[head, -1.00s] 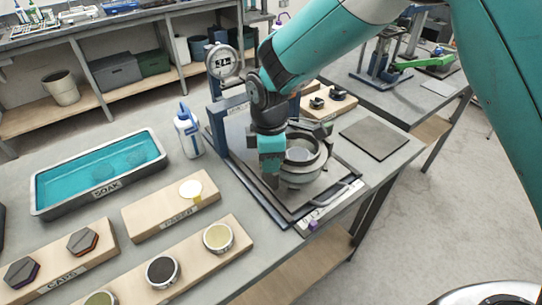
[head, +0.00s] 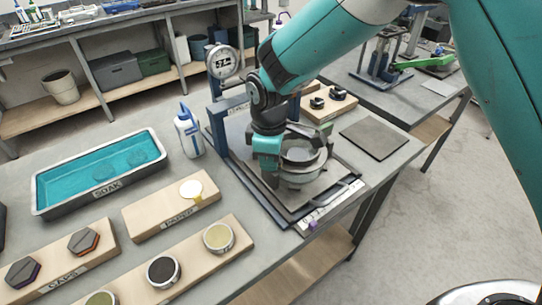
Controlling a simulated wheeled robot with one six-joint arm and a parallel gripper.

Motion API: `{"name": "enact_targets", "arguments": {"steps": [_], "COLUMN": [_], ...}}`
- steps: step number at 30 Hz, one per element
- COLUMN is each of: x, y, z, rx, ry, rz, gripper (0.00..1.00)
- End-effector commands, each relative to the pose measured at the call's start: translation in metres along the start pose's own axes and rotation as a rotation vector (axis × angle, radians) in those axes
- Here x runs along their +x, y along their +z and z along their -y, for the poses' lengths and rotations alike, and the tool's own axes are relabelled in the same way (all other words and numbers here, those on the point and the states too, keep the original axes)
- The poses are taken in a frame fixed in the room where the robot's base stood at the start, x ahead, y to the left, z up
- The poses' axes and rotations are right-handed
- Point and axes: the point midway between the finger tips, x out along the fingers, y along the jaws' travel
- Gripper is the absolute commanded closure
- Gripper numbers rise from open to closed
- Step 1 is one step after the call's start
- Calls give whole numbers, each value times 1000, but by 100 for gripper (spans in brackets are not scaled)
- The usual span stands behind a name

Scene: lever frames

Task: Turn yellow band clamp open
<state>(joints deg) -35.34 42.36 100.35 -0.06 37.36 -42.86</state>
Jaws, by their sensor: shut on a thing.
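A round grey metal vessel (head: 303,153) with a ring-shaped rim stands on the dark square plate of a press-like frame. My gripper (head: 267,152) is at the vessel's left side, its teal fingers low against the rim. It is shut on a part there, apparently the band clamp, but the fingers hide the held part. I cannot make out any yellow on the clamp in this view.
A round dial gauge (head: 223,62) stands behind my gripper on the frame's post. A white bottle (head: 188,135), a teal soak tray (head: 50,203) and wooden boards with caps and round discs lie to the left. A flat dark plate (head: 375,138) lies right.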

Motion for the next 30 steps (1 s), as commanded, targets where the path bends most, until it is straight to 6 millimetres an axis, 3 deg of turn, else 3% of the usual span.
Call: {"name": "enact_targets", "arguments": {"steps": [18, 30], "x": [-2, -2], "y": [1, 1], "z": [-2, -2], "rx": [561, 759], "ry": [6, 7], "rz": [-1, -2], "gripper": [100, 100]}}
